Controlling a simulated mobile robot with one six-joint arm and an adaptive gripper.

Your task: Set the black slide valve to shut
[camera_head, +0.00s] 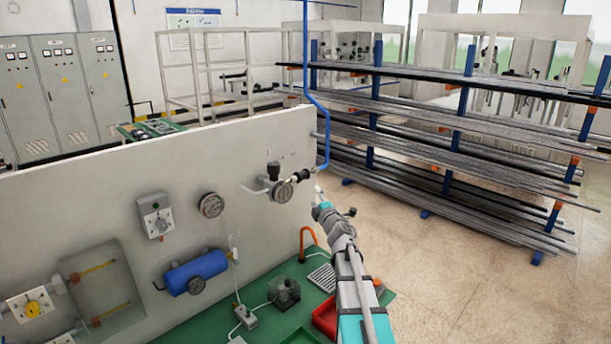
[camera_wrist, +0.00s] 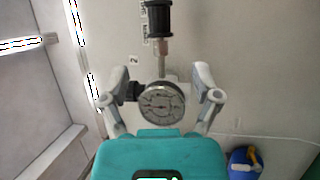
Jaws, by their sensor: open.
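The black slide valve looks to be the ribbed black sleeve (camera_wrist: 157,18) at the top of the wrist view, above a copper-coloured fitting. Small lettering runs along its left side, too small to read surely. In the head view the sleeve (camera_head: 302,175) sits to the right of a round gauge (camera_head: 282,192) on the pale panel. My gripper (camera_wrist: 163,82) is open, its fingers either side of the gauge in the wrist view. Nothing shows held, and contact with the gauge cannot be told. In the head view my gripper (camera_head: 318,190) is small, just right of the sleeve.
A black knob (camera_head: 274,170) stands above the gauge. A blue pipe (camera_head: 325,135) rises beside the panel's right edge. A blue tank (camera_head: 196,272) and another gauge (camera_head: 211,205) are on the panel (camera_head: 95,180). A red tray (camera_head: 325,318) lies below. Open floor is to the right.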

